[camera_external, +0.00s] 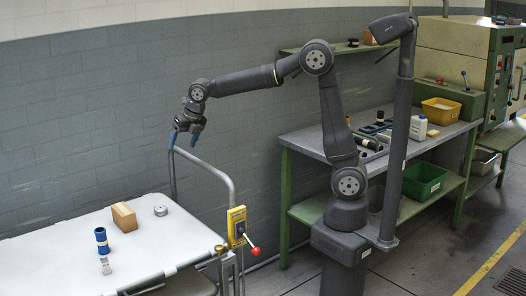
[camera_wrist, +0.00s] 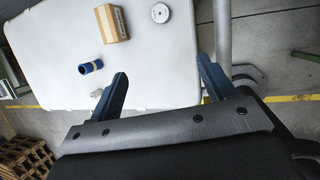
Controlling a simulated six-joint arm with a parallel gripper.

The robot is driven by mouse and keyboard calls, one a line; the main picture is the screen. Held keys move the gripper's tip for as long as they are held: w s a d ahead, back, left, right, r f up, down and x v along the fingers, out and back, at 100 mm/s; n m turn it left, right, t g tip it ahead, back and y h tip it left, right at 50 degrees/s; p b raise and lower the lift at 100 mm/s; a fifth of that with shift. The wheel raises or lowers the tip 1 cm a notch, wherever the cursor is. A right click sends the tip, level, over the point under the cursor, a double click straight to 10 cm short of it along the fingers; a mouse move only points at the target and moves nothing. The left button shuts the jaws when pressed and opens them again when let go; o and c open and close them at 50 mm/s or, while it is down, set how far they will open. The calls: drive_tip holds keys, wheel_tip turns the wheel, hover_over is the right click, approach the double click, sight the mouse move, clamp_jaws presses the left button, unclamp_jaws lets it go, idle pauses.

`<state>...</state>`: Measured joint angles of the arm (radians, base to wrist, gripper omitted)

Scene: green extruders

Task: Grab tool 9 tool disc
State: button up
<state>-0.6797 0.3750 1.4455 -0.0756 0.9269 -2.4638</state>
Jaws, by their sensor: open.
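The tool disc, a small round grey disc (camera_external: 161,211), lies flat on the white table (camera_external: 60,255) near its back edge. In the wrist view the disc (camera_wrist: 161,13) is at the top, with a dark spot at its centre. I cannot read any number on it. My gripper (camera_external: 188,138) is raised well above the table, beyond its back right side. In the wrist view its two blue fingers (camera_wrist: 163,80) are spread apart with nothing between them. The disc lies ahead of the fingers, well apart from them.
A brown box (camera_external: 124,217) stands beside the disc. A grey tube rail (camera_external: 205,165) rises at the table's edge near my gripper. A yellow switch box with a red-knobbed lever (camera_external: 238,228) is at right.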

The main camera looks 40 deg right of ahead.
drive_tip(key=m+g+h, duration=0.2)
drive_tip(key=m+g, duration=0.2)
drive_tip(key=m, duration=1.6)
hover_over(160, 208)
drive_tip(key=f, duration=2.4)
drive_tip(key=shift+s+d, duration=0.1)
drive_tip(key=shift+d, duration=0.2)
drive_tip(key=shift+w+a+f, duration=0.1)
drive_tip(key=shift+w+f, duration=0.05)
drive_tip(key=shift+f, duration=1.15)
drive_tip(key=shift+w+a+f, duration=0.1)
drive_tip(key=shift+f, duration=1.15)
drive_tip(key=c, duration=1.3)
drive_tip(key=shift+c, duration=0.5)
drive_tip(key=shift+r, duration=0.1)
